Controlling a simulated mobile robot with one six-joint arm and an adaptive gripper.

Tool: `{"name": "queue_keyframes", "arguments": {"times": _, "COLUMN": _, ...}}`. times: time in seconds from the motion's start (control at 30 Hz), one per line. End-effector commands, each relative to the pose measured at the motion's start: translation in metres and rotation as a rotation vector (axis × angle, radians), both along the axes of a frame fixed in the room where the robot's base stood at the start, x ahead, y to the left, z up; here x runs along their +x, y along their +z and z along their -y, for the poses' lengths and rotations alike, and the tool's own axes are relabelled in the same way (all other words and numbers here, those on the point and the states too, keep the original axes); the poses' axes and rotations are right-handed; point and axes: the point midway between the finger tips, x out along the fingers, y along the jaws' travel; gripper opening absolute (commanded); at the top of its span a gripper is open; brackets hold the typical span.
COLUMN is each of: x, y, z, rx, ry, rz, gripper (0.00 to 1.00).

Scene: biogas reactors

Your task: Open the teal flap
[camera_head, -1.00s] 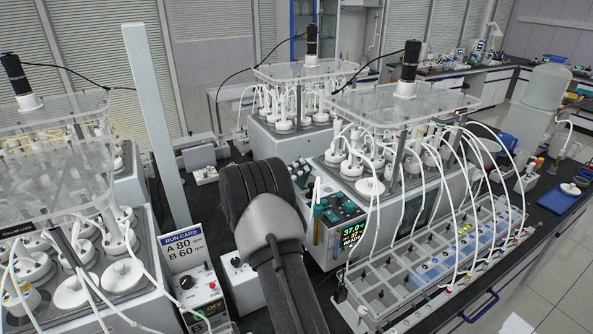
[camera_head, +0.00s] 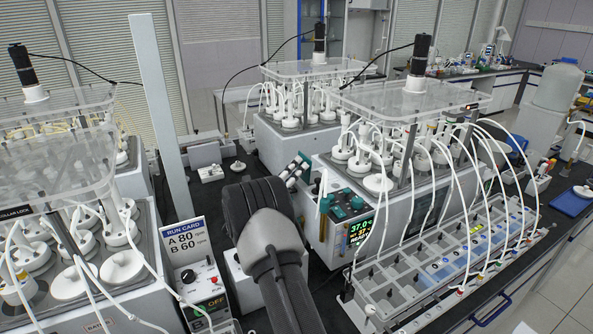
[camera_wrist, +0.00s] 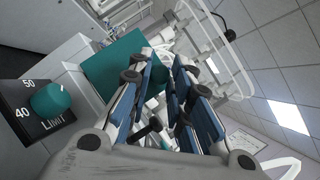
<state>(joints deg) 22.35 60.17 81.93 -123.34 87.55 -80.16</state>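The teal flap (camera_wrist: 112,68) shows in the wrist view as a flat teal panel on a grey housing, partly hidden behind my gripper's left finger. In the head view my gripper (camera_head: 297,168) is by the control panel's upper left.
A teal limit knob (camera_wrist: 50,100) sits left of the flap. White tubes (camera_head: 455,190) and a bottle-filled reactor (camera_head: 400,160) stand close to the right.

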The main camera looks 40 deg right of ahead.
Motion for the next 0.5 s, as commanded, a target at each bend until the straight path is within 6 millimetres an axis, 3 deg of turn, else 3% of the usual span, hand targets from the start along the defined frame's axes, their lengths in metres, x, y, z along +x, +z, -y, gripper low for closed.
{"name": "queue_keyframes", "arguments": {"times": 0.3, "x": -0.0001, "y": 0.0000, "z": 0.0001, "rx": 0.001, "ry": 0.001, "rz": 0.000, "gripper": 0.39}}
{"name": "queue_keyframes", "arguments": {"times": 0.5, "x": 0.0000, "y": 0.0000, "z": 0.0001, "rx": 0.001, "ry": 0.000, "rz": 0.000, "gripper": 0.39}}
